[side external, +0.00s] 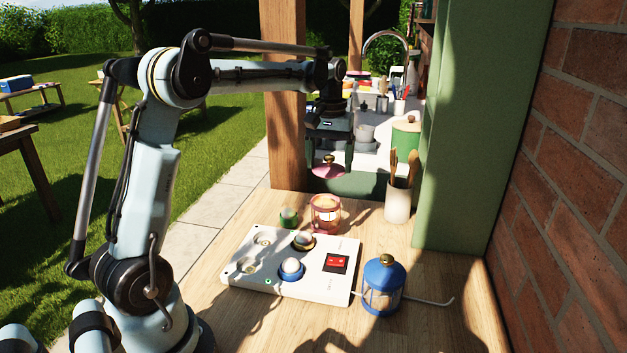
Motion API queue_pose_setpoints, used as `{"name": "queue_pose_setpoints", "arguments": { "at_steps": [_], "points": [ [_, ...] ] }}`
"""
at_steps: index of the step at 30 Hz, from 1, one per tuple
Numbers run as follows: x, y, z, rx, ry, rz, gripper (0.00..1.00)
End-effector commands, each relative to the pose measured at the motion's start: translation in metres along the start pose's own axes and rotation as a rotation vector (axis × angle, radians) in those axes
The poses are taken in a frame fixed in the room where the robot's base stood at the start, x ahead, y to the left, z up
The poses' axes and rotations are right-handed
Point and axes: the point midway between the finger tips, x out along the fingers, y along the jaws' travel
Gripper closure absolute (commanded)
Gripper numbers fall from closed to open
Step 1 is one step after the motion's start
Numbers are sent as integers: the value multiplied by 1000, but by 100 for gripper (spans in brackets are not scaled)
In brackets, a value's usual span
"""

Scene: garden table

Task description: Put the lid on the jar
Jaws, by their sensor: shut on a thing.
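A pink lid (328,172) with a gold knob hangs in the air near the back edge of the wooden table. My gripper (329,160) points down and is shut on the lid, apparently at its knob. A pink glass jar (326,214) with a pale label stands upright on the table below the lid. The lid is clear of the jar, with a gap between them. The jar's top looks open. A blue jar (382,289) at the front right wears a blue lid with a gold knob.
A white panel (308,279) with round sockets and a red switch lies in front of the pink jar. A small green object (289,217) stands just left of the jar. A utensil pot (398,203) stands to the right, near a green post (480,120).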

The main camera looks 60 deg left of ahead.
Motion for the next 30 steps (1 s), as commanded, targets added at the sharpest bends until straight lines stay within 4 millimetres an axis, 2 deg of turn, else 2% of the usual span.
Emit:
{"name": "queue_pose_setpoints", "arguments": {
  "at_steps": [6, 21, 30],
  "points": [
    [7, -10, -12, -49, 0, 0, 53],
    [54, -9, -11, -46, 0, 0, 53],
    [70, -9, -11, -46, 0, 0, 53]
  ]
}}
